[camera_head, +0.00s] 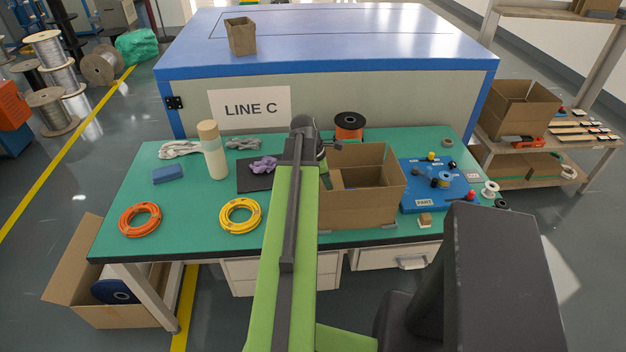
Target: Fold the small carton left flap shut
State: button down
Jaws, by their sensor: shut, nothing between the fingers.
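A small open brown carton (362,208) stands on the green table (200,226), right of my arm. Its top is open and I see into it. A back panel stands up, and a brown panel shows near its left side. My green arm covers part of the left edge, so the left flap's exact angle cannot be told. My gripper (318,148) is at the far end of the arm, small and dark, just beyond the carton's back left corner. It is shut and empty. Whether it touches the carton cannot be told.
An orange-red spool (349,126) stands behind the carton. A blue fixture board (437,186) lies close on its right. A cream bottle (213,150), yellow cable coil (240,214) and orange coil (140,220) are left of my arm. Another small carton (241,37) sits on the blue machine.

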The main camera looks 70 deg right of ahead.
jog(key=shift+s+d+r+y+p, duration=0.15)
jog(key=shift+r+p, duration=0.4)
jog(key=shift+p, duration=0.65)
jog(key=shift+a+r+y+p, duration=0.15)
jog(key=shift+r+p, duration=0.4)
jog(key=shift+p, duration=0.6)
notch_tip(320, 180, up, 6)
jog(key=p, duration=0.5)
jog(key=shift+p, duration=0.4)
jog(key=shift+d, duration=0.15)
